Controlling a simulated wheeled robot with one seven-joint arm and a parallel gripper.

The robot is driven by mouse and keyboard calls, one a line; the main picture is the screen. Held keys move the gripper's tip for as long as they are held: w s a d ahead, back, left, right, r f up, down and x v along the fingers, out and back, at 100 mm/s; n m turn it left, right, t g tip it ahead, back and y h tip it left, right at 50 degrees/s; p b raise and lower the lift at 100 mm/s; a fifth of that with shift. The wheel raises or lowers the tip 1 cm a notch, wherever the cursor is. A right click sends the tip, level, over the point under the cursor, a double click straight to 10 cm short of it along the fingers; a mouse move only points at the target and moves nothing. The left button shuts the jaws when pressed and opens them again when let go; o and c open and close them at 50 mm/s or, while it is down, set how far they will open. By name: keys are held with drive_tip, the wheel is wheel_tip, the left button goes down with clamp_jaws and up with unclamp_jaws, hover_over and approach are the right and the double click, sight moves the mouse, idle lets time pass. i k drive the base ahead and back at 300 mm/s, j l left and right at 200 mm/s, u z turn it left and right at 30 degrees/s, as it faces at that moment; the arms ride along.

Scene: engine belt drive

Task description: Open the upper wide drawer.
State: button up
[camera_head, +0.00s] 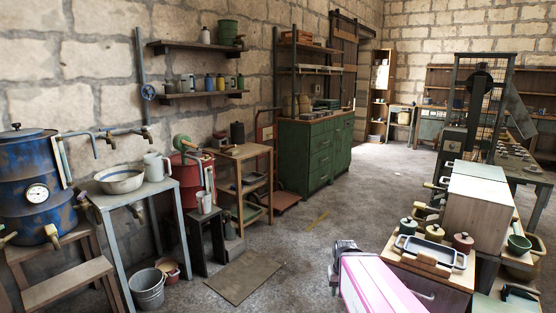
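A green cabinet (315,155) with stacked drawer fronts and small handles stands against the left wall in the middle distance. Its drawers look shut. A closer wooden-topped unit (436,285) at the lower right has a front with a light handle, partly behind my pink and white arm. I cannot tell which of these holds the upper wide drawer. My gripper (343,259) seems to be the dark end at the left of this arm, low in the view. It is apart from the green cabinet. Its fingers are too unclear to tell open from shut.
A tray (432,251) and lidded pots (463,242) stand on the near unit. A blue barrel (35,180), metal table (135,190), bucket (147,288) and red barrel (190,173) line the left. A flat board (243,277) lies on the floor. The middle floor is clear.

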sight(320, 141)
drive_tip(key=i+j+u, duration=0.15)
drive_tip(key=j, duration=0.25)
drive_tip(key=i+j+u, duration=0.1)
drive_tip(key=j, duration=0.35)
drive_tip(key=i+j+u, duration=0.15)
drive_tip(key=j, duration=0.2)
drive_tip(key=i+j+u, duration=0.15)
drive_tip(key=j, duration=0.25)
drive_tip(key=i+j+z, duration=0.15)
drive_tip(key=i+z, duration=0.3)
drive_tip(key=i+j+z, duration=0.5)
drive_tip(key=i+l+z, duration=0.25)
drive_tip(key=i, duration=0.5)
drive_tip(key=i+z, duration=0.3)
drive_tip(key=i, duration=0.4)
drive_tip(key=i+j, duration=0.1)
drive_tip(key=i, duration=0.8)
drive_tip(key=i+j+z, duration=0.1)
drive_tip(key=i, duration=0.8)
drive_tip(key=i+l, duration=0.1)
drive_tip(key=i, duration=0.6)
drive_tip(key=i+l, duration=0.1)
drive_tip(key=i, duration=0.65)
